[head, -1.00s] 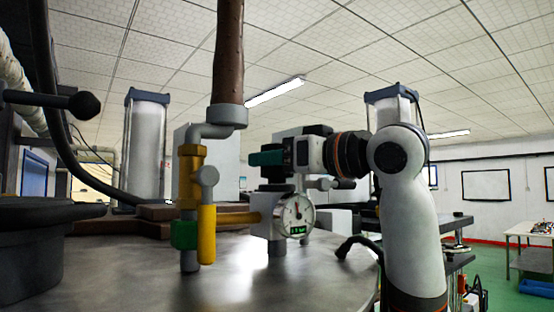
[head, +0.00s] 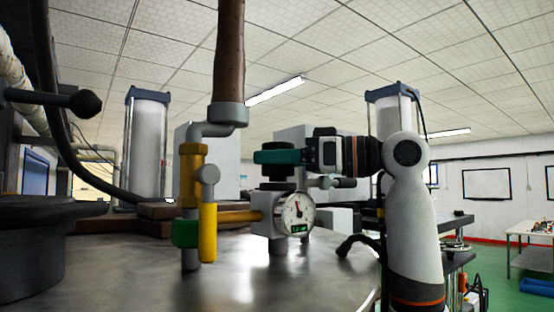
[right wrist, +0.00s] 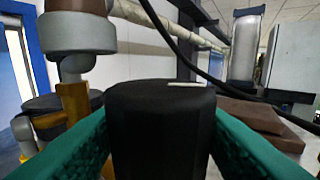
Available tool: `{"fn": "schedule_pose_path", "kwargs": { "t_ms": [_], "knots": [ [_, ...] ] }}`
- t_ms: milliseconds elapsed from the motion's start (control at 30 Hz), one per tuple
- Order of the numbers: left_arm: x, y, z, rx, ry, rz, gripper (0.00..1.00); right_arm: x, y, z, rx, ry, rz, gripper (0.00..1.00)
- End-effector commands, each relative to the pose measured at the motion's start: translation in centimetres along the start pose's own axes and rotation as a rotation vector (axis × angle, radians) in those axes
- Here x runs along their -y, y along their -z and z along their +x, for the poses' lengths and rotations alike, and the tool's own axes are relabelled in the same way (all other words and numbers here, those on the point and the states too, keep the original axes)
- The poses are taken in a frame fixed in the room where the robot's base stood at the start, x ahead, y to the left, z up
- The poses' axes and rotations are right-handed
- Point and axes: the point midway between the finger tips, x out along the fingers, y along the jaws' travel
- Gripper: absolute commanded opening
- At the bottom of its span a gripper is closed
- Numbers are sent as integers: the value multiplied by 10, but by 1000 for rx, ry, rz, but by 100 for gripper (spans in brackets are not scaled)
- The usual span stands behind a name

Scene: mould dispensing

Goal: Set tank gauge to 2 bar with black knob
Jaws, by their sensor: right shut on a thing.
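The black knob (right wrist: 160,130) fills the middle of the right wrist view, a faceted dark cap with a white mark line on top. In the head view the knob (head: 277,146) shows just above and below the teal fingers. My right gripper (head: 277,157) is shut on the knob from the right, with one teal finger on either side of it. The round white tank gauge (head: 298,214) sits just below the knob. Its needle points upward, slightly left, and the green digits under it are too small to read surely. My left gripper is out of view.
A yellow valve and pipe (head: 207,232) with a green fitting stand left of the gauge. A brown hose (head: 229,60) rises above them. The metal tank top (head: 235,275) is clear in front. A black bent handle (head: 352,245) is at the right.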

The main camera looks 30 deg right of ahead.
Motion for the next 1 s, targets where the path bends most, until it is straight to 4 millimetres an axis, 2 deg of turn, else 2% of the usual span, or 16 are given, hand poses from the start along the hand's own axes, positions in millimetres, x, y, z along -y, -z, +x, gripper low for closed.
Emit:
{"fn": "schedule_pose_path", "kwargs": {
  "t_ms": [400, 967, 1000],
  "knots": [
    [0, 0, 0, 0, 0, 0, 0, 1, -2, -1, 5, -210, 1, 24],
    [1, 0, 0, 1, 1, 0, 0, 0, -2, -1, 5, -244, -1, 24],
    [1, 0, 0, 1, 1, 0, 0, 0, -2, -1, 5, -244, -1, 50]
  ]
}}
